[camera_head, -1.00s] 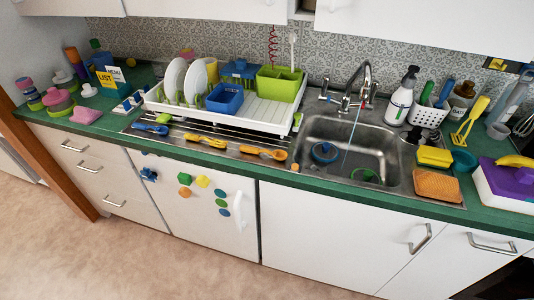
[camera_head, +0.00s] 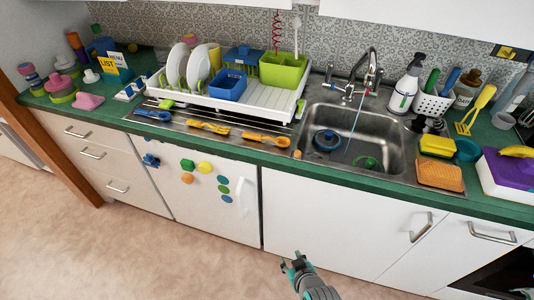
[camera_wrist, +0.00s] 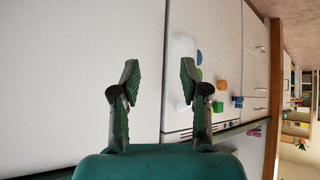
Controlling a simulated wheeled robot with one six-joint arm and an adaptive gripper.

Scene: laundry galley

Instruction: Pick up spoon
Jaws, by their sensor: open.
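Several spoon-like utensils lie in a row on the metal drainboard along the front of the counter in the head view. One is a blue utensil (camera_head: 153,114), one an orange utensil (camera_head: 208,126), and one an orange-and-dark utensil (camera_head: 265,138) nearest the sink. I cannot tell at this size which is the spoon. My gripper (camera_head: 296,265) is low in front of the white cabinet doors, well below the counter and apart from the utensils. The wrist view shows my gripper (camera_wrist: 158,78) with its two fingers apart and nothing between them. No utensil is clear there.
A white dish rack (camera_head: 235,105) with plates and bins stands behind the utensils. The sink (camera_head: 365,125) with its faucet is to the right. A yellow slotted turner (camera_head: 475,110) leans farther right. The green counter edge (camera_head: 350,184) lies above my gripper. The floor is clear.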

